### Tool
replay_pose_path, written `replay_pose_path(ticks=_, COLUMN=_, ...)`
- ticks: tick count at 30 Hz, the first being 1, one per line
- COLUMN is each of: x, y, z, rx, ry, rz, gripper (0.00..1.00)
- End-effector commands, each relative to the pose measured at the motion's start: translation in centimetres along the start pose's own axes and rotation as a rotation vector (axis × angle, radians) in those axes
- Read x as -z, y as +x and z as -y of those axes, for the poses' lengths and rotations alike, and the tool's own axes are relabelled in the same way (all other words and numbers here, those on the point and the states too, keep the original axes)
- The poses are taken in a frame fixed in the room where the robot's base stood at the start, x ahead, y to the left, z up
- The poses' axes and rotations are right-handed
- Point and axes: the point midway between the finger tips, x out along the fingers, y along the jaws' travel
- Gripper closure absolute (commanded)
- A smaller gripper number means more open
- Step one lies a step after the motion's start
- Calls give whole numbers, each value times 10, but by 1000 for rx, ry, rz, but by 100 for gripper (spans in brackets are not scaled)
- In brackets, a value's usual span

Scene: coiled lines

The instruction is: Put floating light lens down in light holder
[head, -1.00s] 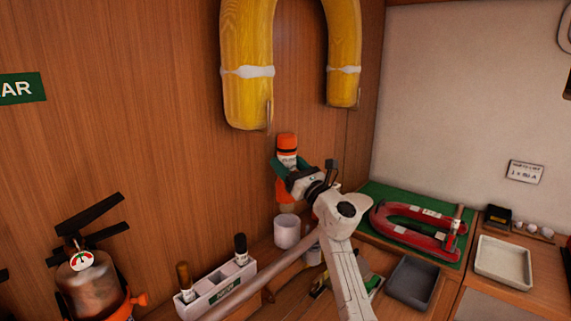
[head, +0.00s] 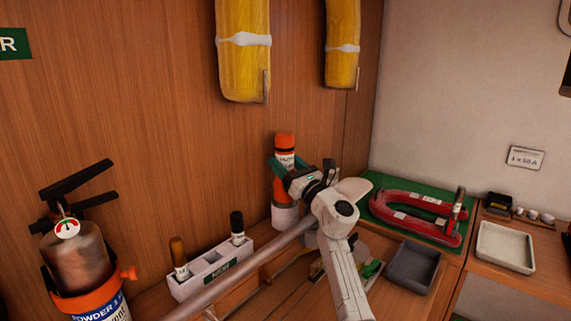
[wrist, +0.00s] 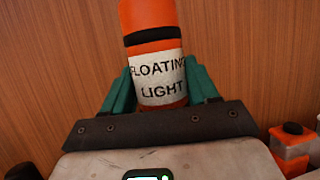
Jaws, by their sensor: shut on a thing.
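The floating light (head: 284,144) is an orange cylinder with a black band and a white label. It is upright against the wood wall in the head view. My gripper (head: 287,170) is shut on it at the label, with green fingers on both sides. The wrist view shows the label of the floating light (wrist: 158,80) between the fingers (wrist: 160,88). The light holder (head: 285,216) is a white cup directly below. The light's lower end meets the cup's mouth and seems to be inside it; how deep is hidden. The lens is not visible.
A white rack (head: 212,264) with two handled tools stands left of the holder. A fire extinguisher (head: 82,262) is at far left. A red horseshoe-shaped item (head: 412,222) lies on a green mat to the right, near a grey tray (head: 413,266). Yellow floats (head: 243,65) hang above.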

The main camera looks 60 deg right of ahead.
Motion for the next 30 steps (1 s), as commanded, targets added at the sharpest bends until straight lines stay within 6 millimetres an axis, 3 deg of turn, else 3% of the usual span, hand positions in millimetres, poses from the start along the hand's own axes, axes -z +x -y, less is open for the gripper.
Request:
replay_pose_path(ticks=18, x=34, y=-14, z=0, rx=0, ry=-1, rz=3, gripper=96)
replay_pose_path(ticks=30, x=38, y=-16, z=0, rx=0, ry=-1, rz=3, gripper=96)
